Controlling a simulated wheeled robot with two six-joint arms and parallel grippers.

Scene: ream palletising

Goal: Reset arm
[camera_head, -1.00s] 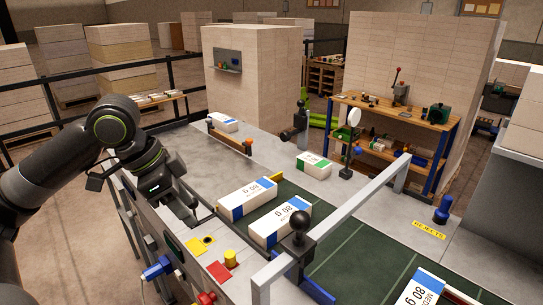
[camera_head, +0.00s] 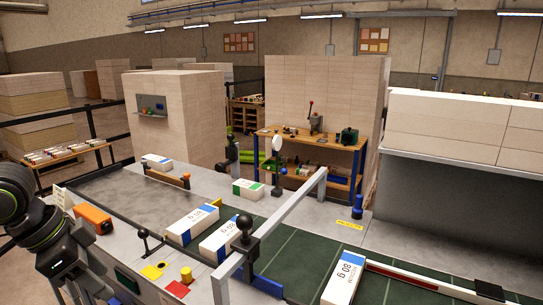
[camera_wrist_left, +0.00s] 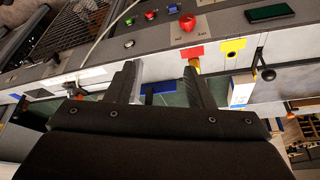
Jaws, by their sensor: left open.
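My left arm comes in at the lower left of the head view. Its wrist is beside the grey front panel of the conveyor bench, and its fingers are not clear there. In the left wrist view my left gripper (camera_wrist_left: 160,82) is open, with two dark fingers apart and nothing between them. The panel with a red button (camera_wrist_left: 187,22) and a yellow plate (camera_wrist_left: 232,46) lies beyond the fingers. My right gripper is not in view.
A green-and-white ream (camera_head: 247,188) lies farther back. A grey rail (camera_head: 275,225) crosses above the belt.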

